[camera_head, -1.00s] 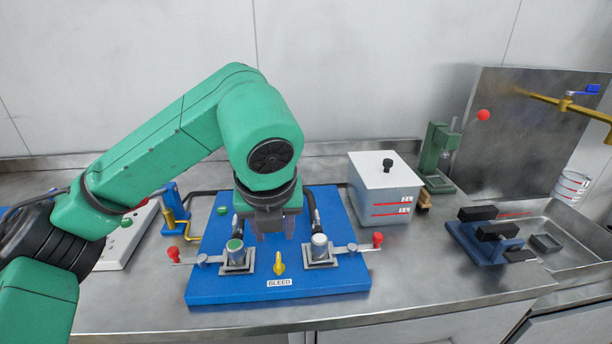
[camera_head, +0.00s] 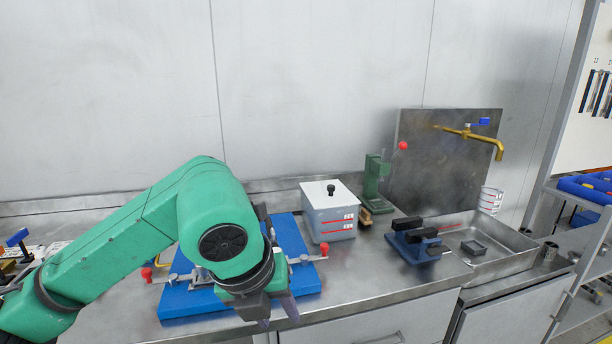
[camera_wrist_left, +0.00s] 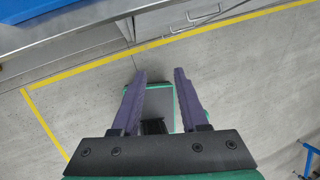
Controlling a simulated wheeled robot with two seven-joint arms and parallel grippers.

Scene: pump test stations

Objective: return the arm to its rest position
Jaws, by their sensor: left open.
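My left gripper (camera_head: 279,309) is at the end of the green arm, in front of the blue pump board (camera_head: 300,284) and near the counter's front edge. Its fingers point down, open and empty. In the left wrist view the two purple fingers (camera_wrist_left: 157,100) stand apart, with the floor and part of a green-edged grey shape between them. The arm hides much of the board. A red-knobbed lever (camera_head: 308,259) shows at the board's right and another red knob (camera_head: 147,273) at its left. My right gripper is not in view.
A white box with red lines (camera_head: 330,215), a green press (camera_head: 376,178), a blue fixture with black blocks (camera_head: 418,245) and a sink (camera_head: 500,240) with a brass tap (camera_head: 470,134) stand to the right. In the wrist view, yellow-lined floor (camera_wrist_left: 240,60) lies below.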

